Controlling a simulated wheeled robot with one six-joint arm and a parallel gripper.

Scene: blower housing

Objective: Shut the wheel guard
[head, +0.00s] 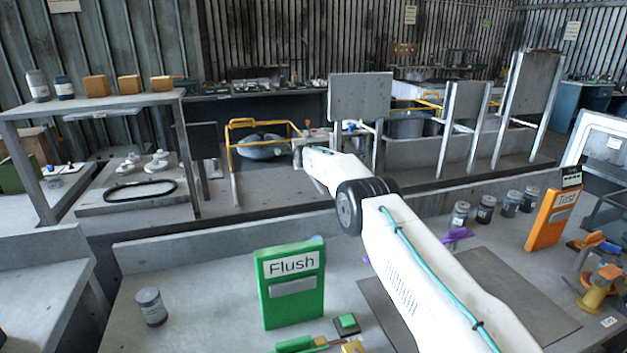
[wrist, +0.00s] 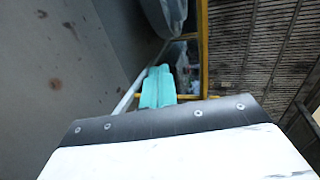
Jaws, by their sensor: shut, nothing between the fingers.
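A yellow bar frame (head: 264,123) stands around a grey rounded body (head: 262,143) at the back middle of the head view. I cannot tell for certain which part is the wheel guard. In the wrist view a yellow upright bar (wrist: 204,45) and a grey rounded shape (wrist: 165,14) show beyond my gripper. My gripper (wrist: 158,74) has teal fingers, shut together and empty. They point toward the frame; a thin yellow bar runs level with them, and contact cannot be told. In the head view my arm reaches toward the frame's right side, and its fingers are not clear.
A green "Flush" sign (head: 292,288) and a grey jar (head: 151,306) stand on the front bench. A grey panel (head: 360,97) stands just right of the frame. A grey wall (wrist: 60,70) fills the wrist view's left.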

